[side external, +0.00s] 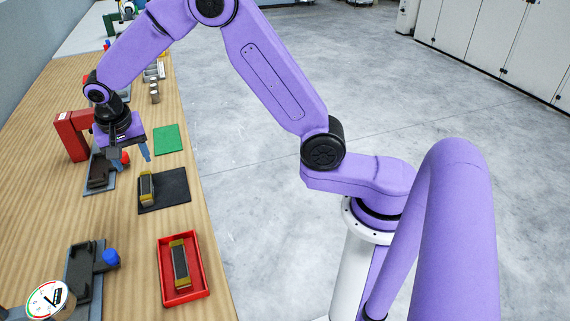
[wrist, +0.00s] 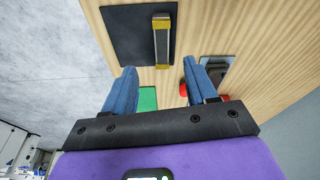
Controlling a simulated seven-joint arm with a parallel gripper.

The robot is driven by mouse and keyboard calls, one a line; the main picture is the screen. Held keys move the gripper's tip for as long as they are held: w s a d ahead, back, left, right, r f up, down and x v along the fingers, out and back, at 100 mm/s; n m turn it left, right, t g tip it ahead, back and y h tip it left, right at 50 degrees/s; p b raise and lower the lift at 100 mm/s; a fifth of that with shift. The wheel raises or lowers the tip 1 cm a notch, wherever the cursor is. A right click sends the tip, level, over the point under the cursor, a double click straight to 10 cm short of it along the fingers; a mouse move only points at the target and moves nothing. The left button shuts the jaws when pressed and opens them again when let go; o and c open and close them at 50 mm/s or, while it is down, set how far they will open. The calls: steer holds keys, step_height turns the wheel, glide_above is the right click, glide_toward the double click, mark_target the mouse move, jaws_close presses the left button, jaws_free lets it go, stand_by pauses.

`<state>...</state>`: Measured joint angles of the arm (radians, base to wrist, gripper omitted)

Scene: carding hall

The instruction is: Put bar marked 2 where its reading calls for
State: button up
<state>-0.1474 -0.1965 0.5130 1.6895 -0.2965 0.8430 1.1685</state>
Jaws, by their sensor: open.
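A dark bar with yellow ends (side external: 147,188) lies on a black mat (side external: 176,190); this bar (wrist: 161,42) and mat (wrist: 125,38) also show in the wrist view. A similar bar (side external: 180,263) lies in a red tray (side external: 199,290). I cannot read a number on either bar. A round dial (side external: 47,299) with green and red arcs stands at the lower left; its value is too small to read. My gripper (side external: 131,158) is open and empty, above the table near the red-framed device. Its blue fingers (wrist: 160,80) are apart in the wrist view, with the bar beyond them.
A green mat (side external: 167,139) lies bare behind the black mat. The red-framed device (side external: 72,135) and a grey plate with a dark fixture (side external: 98,180) stand by my gripper. A dark fixture with a blue knob (side external: 110,257) is left of the tray. Small metal cylinders (side external: 154,90) stand farther back.

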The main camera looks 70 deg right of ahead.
steer(key=s+a+r+n+y, duration=0.1)
steer(key=s+r+n, duration=0.3)
steer(key=s+n, duration=0.9)
steer(key=s+d+n+g, duration=0.1)
steer(key=s+d+n, duration=0.2)
steer(key=s, duration=0.9)
steer(key=s+d+n+y, duration=0.1)
steer(key=s+d+n, duration=0.3)
steer(key=s, duration=0.9)
steer(key=shift+d+g, duration=0.4)
